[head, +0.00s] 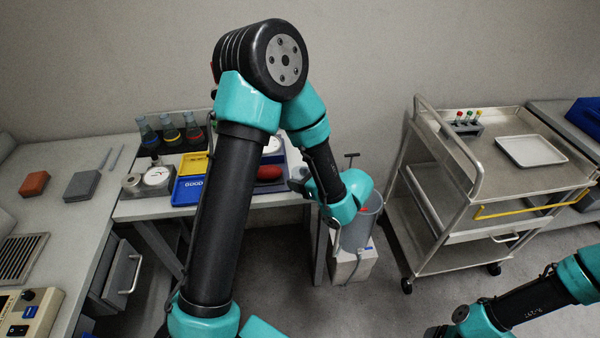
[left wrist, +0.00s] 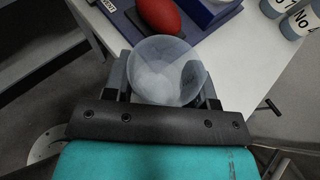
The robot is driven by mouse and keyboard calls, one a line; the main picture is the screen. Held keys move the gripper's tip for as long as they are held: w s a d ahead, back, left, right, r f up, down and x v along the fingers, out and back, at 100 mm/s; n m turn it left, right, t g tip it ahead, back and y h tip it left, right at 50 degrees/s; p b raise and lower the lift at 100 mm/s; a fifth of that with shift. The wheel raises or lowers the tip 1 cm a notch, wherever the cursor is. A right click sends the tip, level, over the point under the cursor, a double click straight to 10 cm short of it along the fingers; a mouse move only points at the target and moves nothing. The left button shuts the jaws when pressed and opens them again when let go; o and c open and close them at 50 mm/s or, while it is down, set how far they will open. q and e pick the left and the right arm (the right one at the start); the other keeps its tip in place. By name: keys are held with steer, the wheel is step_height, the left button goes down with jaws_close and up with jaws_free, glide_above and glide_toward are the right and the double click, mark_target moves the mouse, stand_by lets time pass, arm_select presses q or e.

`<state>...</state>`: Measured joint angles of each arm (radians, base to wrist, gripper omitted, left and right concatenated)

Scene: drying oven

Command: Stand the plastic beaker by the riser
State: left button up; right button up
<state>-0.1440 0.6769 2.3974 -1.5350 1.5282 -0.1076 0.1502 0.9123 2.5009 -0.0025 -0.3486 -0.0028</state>
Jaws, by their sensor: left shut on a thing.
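The plastic beaker (left wrist: 160,72) is clear and frosty. In the left wrist view it sits upright between the fingers of my left gripper (left wrist: 165,92), which is shut on it. The beaker is just off the front edge of the white table top (left wrist: 245,48), or over it; I cannot tell which. In the head view my left gripper (head: 301,184) is by the table's right front corner, mostly hidden by my wrist. I cannot pick out the riser for certain. My right arm enters at lower right; its fingers are not in view.
A red oval object (head: 268,173) lies near the beaker. Labelled cylinders (left wrist: 293,20) stand at the back right of the wrist view. Blue and yellow trays (head: 190,185) and flasks (head: 170,130) are further left. A grey bin (head: 362,228) and a steel cart (head: 480,200) stand right.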

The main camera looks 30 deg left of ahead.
arm_select(q)
steer(key=shift+s+d+r, duration=0.1)
steer(key=shift+s+d, duration=0.25)
steer(key=shift+s, duration=0.2)
steer(key=shift+s+d, duration=0.3)
steer(key=shift+s, duration=0.2)
